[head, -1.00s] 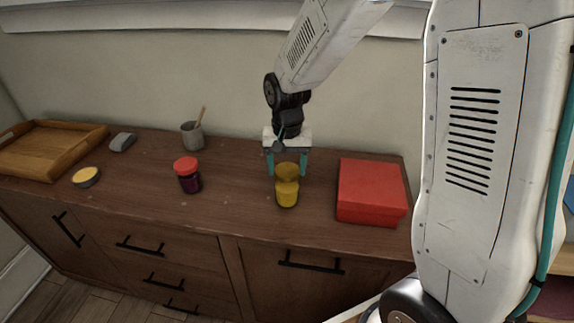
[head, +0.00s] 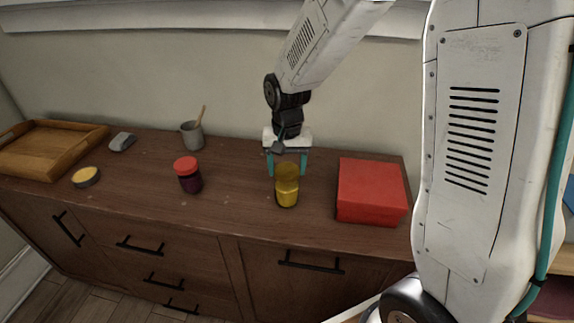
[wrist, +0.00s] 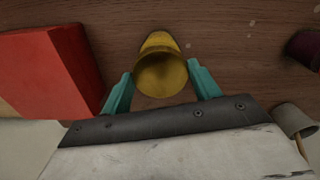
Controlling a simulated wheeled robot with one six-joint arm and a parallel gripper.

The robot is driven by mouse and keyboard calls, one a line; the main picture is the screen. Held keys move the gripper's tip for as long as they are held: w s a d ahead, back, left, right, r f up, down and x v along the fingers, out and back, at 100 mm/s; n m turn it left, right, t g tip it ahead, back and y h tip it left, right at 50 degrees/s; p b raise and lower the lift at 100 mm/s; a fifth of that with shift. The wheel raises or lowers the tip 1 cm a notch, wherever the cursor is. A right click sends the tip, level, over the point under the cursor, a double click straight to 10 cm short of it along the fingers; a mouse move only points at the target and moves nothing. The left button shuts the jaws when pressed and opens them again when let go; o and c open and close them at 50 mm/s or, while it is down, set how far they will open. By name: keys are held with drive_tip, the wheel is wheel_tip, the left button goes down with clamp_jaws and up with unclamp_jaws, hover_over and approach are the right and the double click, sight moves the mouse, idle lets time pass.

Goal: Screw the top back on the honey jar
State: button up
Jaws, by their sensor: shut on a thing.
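The honey jar (head: 287,198) is a small yellow jar standing upright near the counter's front edge, left of the red box. Its mustard-yellow top (head: 287,173) is directly over the jar's mouth and looks in line with it. My gripper (head: 288,164) reaches down from behind, its teal fingers shut on the top. In the wrist view the round top (wrist: 161,76) is between the fingertips and hides most of the jar (wrist: 158,41). The seam between top and jar is too small to judge how far it is seated.
A red box (head: 371,191) stands close on the right. To the left are a red-lidded dark jar (head: 188,177), a grey cup (head: 192,137) with a stick, a yellow-topped tin (head: 86,177), a grey object (head: 122,142) and a wooden tray (head: 48,150).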

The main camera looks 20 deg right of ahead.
drive_tip(key=shift+f, duration=0.95)
idle(1.1)
drive_tip(key=shift+m, duration=1.5)
drive_tip(key=shift+m, duration=1.5)
drive_tip(key=shift+m, duration=1.5)
